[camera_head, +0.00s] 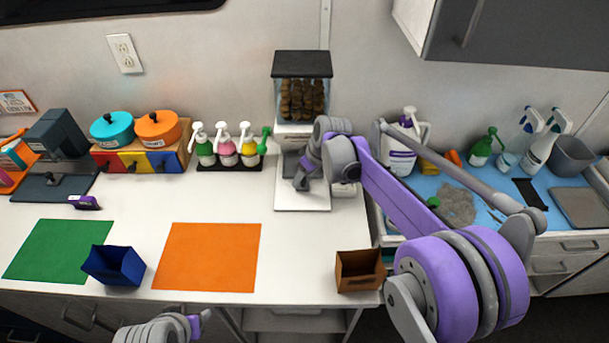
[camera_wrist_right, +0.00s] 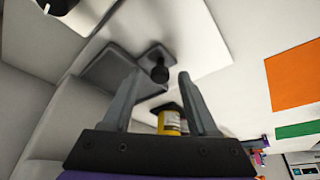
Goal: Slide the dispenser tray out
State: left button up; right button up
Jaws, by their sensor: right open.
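The dispenser (camera_head: 303,98), a clear box of brown treats with a black lid, stands against the back wall on a white base (camera_head: 303,201). My right gripper (camera_head: 301,184) is in front of its lower part and hides much of the tray there. In the right wrist view the grey dispenser tray (camera_wrist_right: 112,68) lies on the white base, with a dark round knob (camera_wrist_right: 158,66) at its edge. The right gripper (camera_wrist_right: 158,82) is open, its fingertips on either side of the knob's line; contact cannot be told. Only part of my left arm shows at the bottom; its fingers are out of frame.
An orange mat (camera_head: 208,257), a blue bin (camera_head: 114,266) and a brown bin (camera_head: 360,271) are nearer. The counter before the base is clear.

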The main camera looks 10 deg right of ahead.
grip_shut()
dwell(1.4)
